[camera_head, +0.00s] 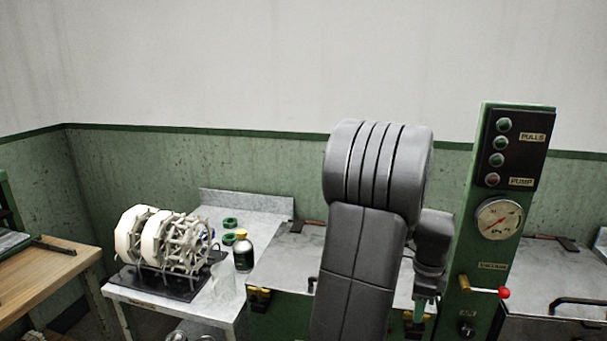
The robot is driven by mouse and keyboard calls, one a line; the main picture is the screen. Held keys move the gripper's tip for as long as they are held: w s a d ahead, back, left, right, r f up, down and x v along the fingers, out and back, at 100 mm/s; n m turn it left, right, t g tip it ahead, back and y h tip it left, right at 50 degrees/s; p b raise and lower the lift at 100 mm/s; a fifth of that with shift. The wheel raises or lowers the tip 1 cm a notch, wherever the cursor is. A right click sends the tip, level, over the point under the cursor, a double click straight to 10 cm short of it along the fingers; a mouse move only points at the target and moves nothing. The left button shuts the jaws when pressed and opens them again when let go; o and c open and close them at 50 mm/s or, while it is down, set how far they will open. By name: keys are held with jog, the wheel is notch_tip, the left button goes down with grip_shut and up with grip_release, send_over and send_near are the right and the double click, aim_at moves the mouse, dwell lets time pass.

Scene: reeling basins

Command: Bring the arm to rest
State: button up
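My arm (365,240) rises grey and thick in the middle of the head view, bent at a rounded joint near the top. Its far end comes down on the right side, close to the green control column. My gripper (421,306) is at the lower end of this part, pointing down in front of the metal bench. Its fingers are small and partly lost against the background, so I cannot tell whether they are open or shut, or whether they hold anything.
The green column (486,225) with buttons, gauge and red-knobbed lever stands just right of my gripper. A reel machine (165,242), a clear beaker (223,280), a dark bottle (243,252) and green rings (230,223) stand on the left metal table. A wooden table (45,275) is far left.

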notch_tip(320, 180, down, 2)
jog(key=shift+f, duration=0.1)
jog(key=shift+r, duration=0.2)
